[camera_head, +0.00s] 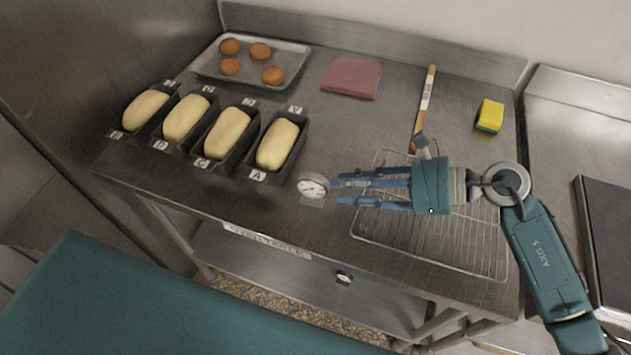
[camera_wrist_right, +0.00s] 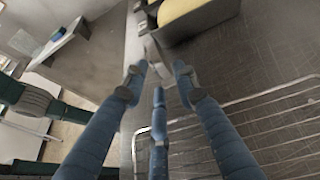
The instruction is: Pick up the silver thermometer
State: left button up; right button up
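The silver thermometer (camera_head: 313,186), with a round white dial, is near the front edge of the steel table, right of the loaf tins. My right gripper (camera_head: 338,192) reaches from the right, its blue fingers pointing left at the thermometer. The fingers are spread with nothing between them, and the tips are just short of the dial. In the right wrist view, my right gripper (camera_wrist_right: 160,74) shows its fingers apart, with a thin grey shape (camera_wrist_right: 156,52) just beyond the tips, likely the thermometer. My left gripper is not in view.
A wire rack (camera_head: 470,255) lies under my right gripper. Several loaf tins (camera_head: 252,158) with dough stand to the left. Behind are a baking tray (camera_head: 205,65) with buns, a red cloth (camera_head: 351,77), a wooden-handled tool (camera_head: 427,95) and a yellow-green sponge (camera_head: 490,114).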

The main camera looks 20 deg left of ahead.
aim_at(310, 195)
jog(key=x, duration=0.3)
jog(key=shift+s+a+r+p, duration=0.15)
jog(key=shift+a+p, duration=0.15)
jog(key=shift+p, duration=0.05)
jog(key=p+x, duration=0.2)
jog(key=x, duration=0.3)
jog(key=shift+s+p, duration=0.1)
jog(key=shift+p, duration=0.3)
jog(key=shift+a, duration=0.15)
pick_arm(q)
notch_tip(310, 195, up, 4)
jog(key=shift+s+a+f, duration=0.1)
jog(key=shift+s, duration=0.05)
pick_arm(e)
grip_shut()
